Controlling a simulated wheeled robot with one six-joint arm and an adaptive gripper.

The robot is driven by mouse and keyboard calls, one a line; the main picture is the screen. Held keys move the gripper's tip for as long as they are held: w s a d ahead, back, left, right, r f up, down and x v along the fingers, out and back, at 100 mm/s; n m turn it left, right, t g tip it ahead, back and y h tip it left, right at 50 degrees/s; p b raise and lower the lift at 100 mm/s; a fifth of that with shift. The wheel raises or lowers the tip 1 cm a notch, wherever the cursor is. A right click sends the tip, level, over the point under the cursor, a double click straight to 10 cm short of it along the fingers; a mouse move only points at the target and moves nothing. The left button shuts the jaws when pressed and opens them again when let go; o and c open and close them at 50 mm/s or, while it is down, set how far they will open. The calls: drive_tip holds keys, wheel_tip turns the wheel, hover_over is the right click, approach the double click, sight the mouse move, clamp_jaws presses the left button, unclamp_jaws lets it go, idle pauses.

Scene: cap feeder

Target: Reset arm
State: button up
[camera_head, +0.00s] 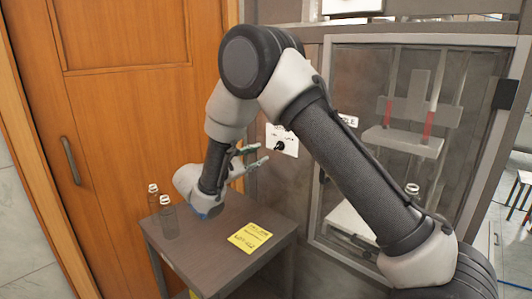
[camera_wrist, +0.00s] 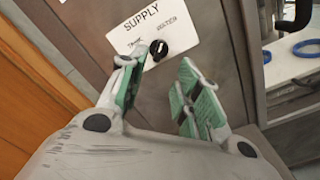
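My gripper (camera_head: 256,162) is at the end of my bent arm, above the small dark side table and close to the machine's front panel. In the wrist view my gripper (camera_wrist: 165,90) has its green-padded fingers spread apart with nothing between them. Beyond the fingers is a white label (camera_wrist: 138,30) reading "SUPPLY" with a black knob (camera_wrist: 158,50). The label also shows in the head view (camera_head: 282,139). The fingers look close to the panel; I cannot tell whether they touch it.
Two clear bottles (camera_head: 168,218) stand on the side table (camera_head: 205,250), beside a yellow note (camera_head: 250,237). A wooden door (camera_head: 130,90) is at left. A glazed machine cabinet (camera_head: 365,75) is at right, with another bottle (camera_head: 412,190) inside. A blue ring (camera_wrist: 306,48) lies at right in the wrist view.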

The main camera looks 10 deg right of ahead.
drive_tip(key=shift+v, duration=0.95)
drive_tip(key=s+d+f+g+y, duration=0.1)
drive_tip(key=s+d+f+g, duration=0.3)
drive_tip(key=f, duration=0.2)
drive_tip(key=s+d+m+g+y, duration=0.25)
drive_tip(key=s+d+g, duration=0.25)
drive_tip(key=s+d, duration=0.35)
drive_tip(key=s+d+r+m+t+y, duration=0.1)
drive_tip(key=s+d+r+m+y, duration=0.2)
drive_tip(key=s, duration=0.5)
drive_tip(key=s+d+r+m+t+y, duration=0.1)
drive_tip(key=s+d+r+m+y, duration=0.3)
drive_tip(key=s+d+r+m, duration=0.1)
drive_tip(key=s+d+r+m+y, duration=0.4)
drive_tip(key=s+r, duration=0.3)
drive_tip(key=s, duration=0.4)
drive_tip(key=shift+m+t, duration=0.4)
drive_tip(key=shift+m, duration=0.35)
